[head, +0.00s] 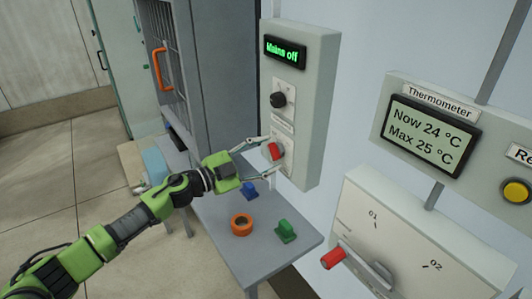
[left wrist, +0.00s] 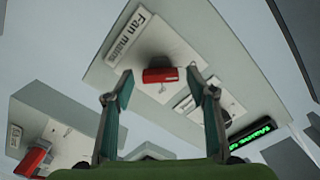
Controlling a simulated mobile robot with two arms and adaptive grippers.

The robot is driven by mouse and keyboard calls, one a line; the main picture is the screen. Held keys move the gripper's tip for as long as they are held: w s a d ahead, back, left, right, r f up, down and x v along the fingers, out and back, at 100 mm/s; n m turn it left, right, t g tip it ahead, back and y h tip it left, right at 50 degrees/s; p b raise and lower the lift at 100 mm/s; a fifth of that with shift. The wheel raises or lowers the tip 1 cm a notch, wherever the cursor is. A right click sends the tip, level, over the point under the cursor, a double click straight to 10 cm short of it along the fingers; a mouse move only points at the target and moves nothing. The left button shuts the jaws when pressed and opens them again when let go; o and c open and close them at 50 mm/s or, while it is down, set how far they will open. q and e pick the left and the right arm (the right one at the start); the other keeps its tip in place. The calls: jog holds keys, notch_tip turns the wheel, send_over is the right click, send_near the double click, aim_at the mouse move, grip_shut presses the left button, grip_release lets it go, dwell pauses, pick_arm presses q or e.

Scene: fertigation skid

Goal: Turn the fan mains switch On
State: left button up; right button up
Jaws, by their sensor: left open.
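The fan mains switch has a red handle (head: 274,151) on the lower front of a grey wall box (head: 311,110). The display (head: 285,52) at the top of that box reads "Mains off". In the left wrist view the red handle (left wrist: 160,75) sits beside a label reading "Fan mains" (left wrist: 130,37). My left gripper (head: 267,157) is open, with its fingers on either side of the red handle. In the left wrist view a gap shows between the handle and each finger of my gripper (left wrist: 160,90). My right gripper is not in view.
A black knob (head: 278,100) sits above the red handle on the same box. A thermometer panel (head: 385,125) and a box with a red-tipped lever (head: 333,257) are at right. A grey table (head: 263,262) below holds an orange ring (head: 241,225), a green block (head: 286,232) and a blue block (head: 250,190).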

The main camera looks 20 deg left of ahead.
pick_arm(q)
jog(key=shift+c, duration=1.2)
jog(key=c, duration=0.9)
